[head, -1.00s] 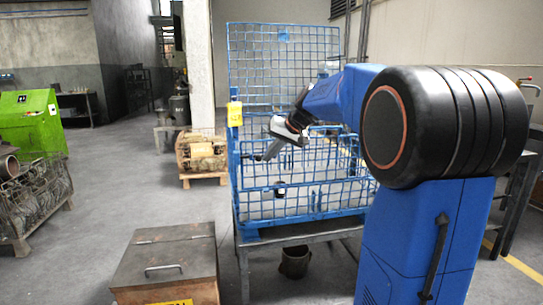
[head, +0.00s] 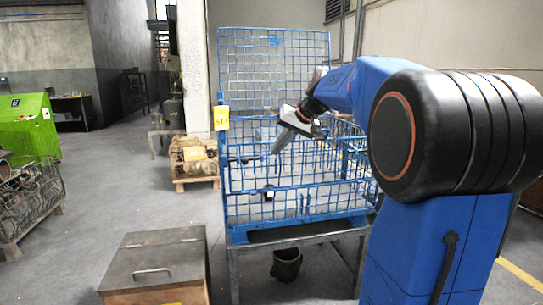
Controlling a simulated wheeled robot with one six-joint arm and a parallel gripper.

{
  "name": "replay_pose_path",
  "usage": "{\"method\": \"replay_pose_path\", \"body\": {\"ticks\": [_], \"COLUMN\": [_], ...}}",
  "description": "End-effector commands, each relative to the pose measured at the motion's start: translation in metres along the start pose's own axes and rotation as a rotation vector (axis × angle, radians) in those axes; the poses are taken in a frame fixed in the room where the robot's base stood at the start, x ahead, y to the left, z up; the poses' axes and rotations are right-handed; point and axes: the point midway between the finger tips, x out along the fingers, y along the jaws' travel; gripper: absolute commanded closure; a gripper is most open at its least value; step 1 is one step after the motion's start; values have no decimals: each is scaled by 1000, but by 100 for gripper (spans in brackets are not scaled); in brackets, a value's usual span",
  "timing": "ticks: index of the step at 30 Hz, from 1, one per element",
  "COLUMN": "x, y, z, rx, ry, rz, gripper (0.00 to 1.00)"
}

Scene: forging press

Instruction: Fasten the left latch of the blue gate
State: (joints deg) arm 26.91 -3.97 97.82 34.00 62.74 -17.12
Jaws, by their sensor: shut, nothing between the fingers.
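The blue gate (head: 296,201) is the lower front wire-mesh panel of a blue mesh cage on a dark metal stand. It looks upright in the head view. A small dark bar (head: 243,160) shows near the gate's upper left edge and may be the left latch; it is too small to tell how it is set. My gripper (head: 276,151) is shut and empty. It points down and left in front of the mesh, right of that bar and apart from it in the picture. My own arm hides the cage's right side.
A yellow tag (head: 221,118) hangs on the cage's left post. A brown metal box (head: 155,262) stands in front on the left, and a dark bucket (head: 286,265) sits under the stand.

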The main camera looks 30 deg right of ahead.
Motion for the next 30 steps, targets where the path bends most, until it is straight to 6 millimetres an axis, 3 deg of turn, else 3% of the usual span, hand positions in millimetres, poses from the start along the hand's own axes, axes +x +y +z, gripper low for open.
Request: {"method": "replay_pose_path", "body": {"ticks": [3, 9, 26, 30], "x": [-16, -26, -26, -26], "y": [0, 0, -1, -9], "z": [0, 0, 1, 20], "rx": [0, 0, -1, -13], "ry": [2, 0, -1, -13], "rz": [0, 0, 0, 12], "gripper": [100, 100, 100, 100]}}
